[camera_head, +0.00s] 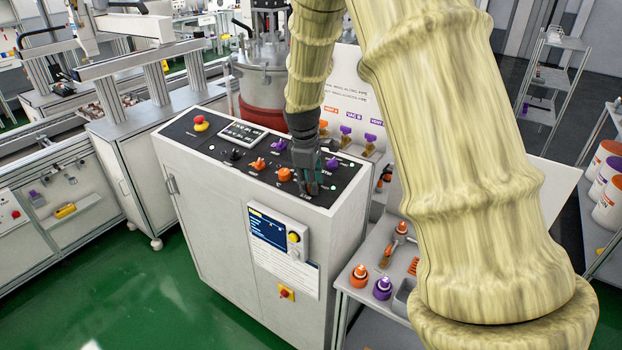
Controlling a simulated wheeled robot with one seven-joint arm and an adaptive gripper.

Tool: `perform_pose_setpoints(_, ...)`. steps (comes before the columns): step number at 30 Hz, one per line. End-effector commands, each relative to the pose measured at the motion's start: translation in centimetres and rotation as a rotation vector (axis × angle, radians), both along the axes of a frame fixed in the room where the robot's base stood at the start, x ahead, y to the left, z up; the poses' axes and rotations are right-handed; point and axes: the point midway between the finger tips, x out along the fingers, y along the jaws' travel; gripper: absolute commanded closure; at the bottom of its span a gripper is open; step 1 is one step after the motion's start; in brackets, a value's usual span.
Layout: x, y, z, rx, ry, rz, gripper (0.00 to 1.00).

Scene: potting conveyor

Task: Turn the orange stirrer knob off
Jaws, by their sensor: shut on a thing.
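My gripper (312,188) points down at the right end of the black control panel on top of the white cabinet. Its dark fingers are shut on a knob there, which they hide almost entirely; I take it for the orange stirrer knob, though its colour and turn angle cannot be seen. Just left of the fingers is an orange knob (285,174), with another orange knob (258,164) farther left. A purple knob (331,163) stands close to the right, behind the fingers. The small panel lettering is too small to read surely.
A purple knob (280,145), a black knob (235,155), a display (242,132) and a red emergency button (201,123) share the panel. A steel vessel (264,80) stands behind it. A side table (340,285) with orange and purple fittings stands at the right.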

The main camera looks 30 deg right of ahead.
Motion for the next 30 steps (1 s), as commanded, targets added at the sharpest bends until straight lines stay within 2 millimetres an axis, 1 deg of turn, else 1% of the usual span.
perform_pose_setpoints(1,0.04,-0.04,0.31,-0.001,0.004,0.039,0.93)
perform_pose_setpoints(6,0.03,-0.06,0.33,-0.011,0.025,0.180,0.93)
perform_pose_setpoints(15,0.02,-0.07,0.26,-0.024,0.055,0.375,0.93)
perform_pose_setpoints(21,0.03,-0.09,0.21,-0.031,0.067,0.449,0.93)
perform_pose_setpoints(30,0.05,-0.12,0.16,-0.033,0.071,0.483,0.93)
